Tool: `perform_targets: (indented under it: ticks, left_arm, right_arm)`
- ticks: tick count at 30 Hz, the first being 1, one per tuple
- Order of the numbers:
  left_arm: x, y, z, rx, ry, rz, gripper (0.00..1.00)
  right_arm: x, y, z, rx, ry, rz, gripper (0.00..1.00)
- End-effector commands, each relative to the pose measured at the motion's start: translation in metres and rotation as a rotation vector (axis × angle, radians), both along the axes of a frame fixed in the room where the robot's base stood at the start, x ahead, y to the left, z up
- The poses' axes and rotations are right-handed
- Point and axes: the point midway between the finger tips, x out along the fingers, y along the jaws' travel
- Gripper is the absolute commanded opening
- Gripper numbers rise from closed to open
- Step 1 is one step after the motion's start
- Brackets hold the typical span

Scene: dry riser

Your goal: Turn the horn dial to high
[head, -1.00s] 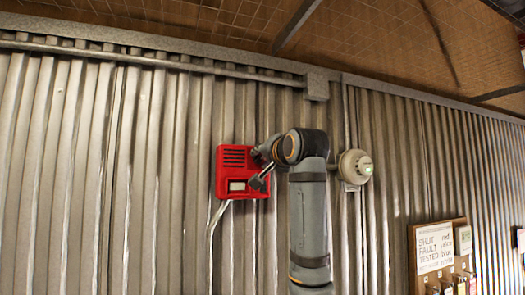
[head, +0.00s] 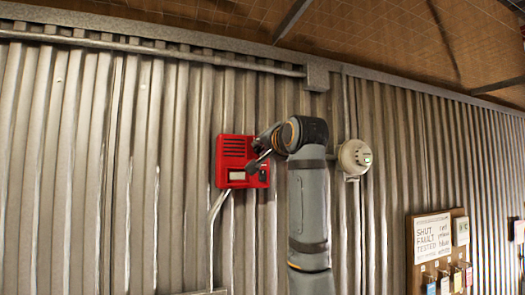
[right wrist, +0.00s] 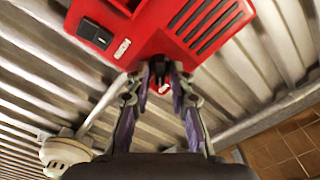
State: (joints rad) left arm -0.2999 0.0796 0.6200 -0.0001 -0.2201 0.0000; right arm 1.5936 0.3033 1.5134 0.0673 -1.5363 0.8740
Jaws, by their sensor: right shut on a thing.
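The red horn box (head: 229,160) is fixed to the corrugated wall, with a dark slotted grille and a pale label on its front. It also shows at the top of the right wrist view (right wrist: 160,25), with a black square part and a small white part on its face. My right gripper (right wrist: 161,76) is at the edge of the box, its fingers closed around a small dark piece, which I take to be the horn dial (right wrist: 160,66). The fingers hide most of the dial, so its setting cannot be read. In the head view my right gripper (head: 258,157) covers the box's right side. My left gripper is not in view.
A round pale device (head: 355,157) is on the wall just right of my right arm. A conduit (head: 217,207) runs down from the box. A board with signs and tags (head: 438,250) hangs at the lower right. The wall left of the box is clear.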

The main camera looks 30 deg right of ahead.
Motion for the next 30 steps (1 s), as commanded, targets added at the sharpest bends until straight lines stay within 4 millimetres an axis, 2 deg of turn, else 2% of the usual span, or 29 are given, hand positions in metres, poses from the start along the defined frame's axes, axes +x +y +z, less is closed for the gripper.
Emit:
perform_targets:
  ticks: [15, 30]
  left_arm:
    - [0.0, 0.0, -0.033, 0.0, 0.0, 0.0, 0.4]
    - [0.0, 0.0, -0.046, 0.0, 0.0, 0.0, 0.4]
  right_arm:
    - [-0.001, -0.001, -0.004, 0.409, -0.101, 0.0, 0.0]
    - [0.0, -0.001, -0.003, 0.656, -0.159, 0.001, 0.0]
